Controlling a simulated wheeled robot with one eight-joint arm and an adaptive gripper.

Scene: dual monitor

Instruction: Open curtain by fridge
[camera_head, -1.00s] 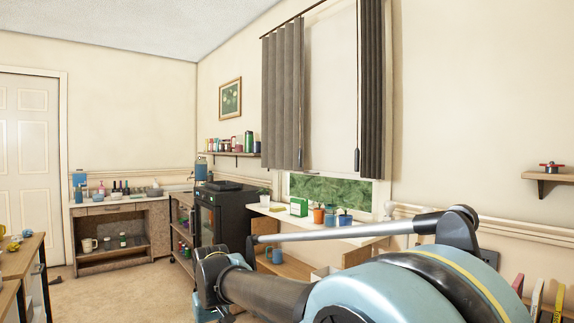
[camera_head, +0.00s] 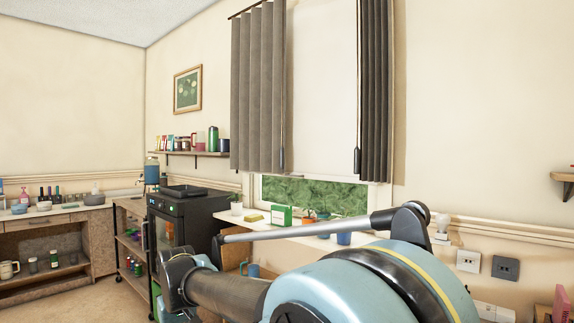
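Two dark grey pleated curtain panels hang at the window. The left panel (camera_head: 258,90) is near the black fridge-like appliance (camera_head: 182,225), and the right panel (camera_head: 375,90) is on the other side. Each panel has a dark pull cord with a weighted end, the left one (camera_head: 282,158) and the right one (camera_head: 357,160). A pale blind (camera_head: 322,90) fills the gap between the panels, with green foliage below it. My arm crosses the lower middle, below the curtains and apart from them. My gripper's fingertips cannot be made out.
A windowsill shelf (camera_head: 262,229) below the window holds a green box (camera_head: 281,215), pots and a blue cup (camera_head: 343,238). A wall shelf (camera_head: 195,153) holds jars and bottles. A low cabinet (camera_head: 60,245) stands at the left. Some floor shows at the lower left.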

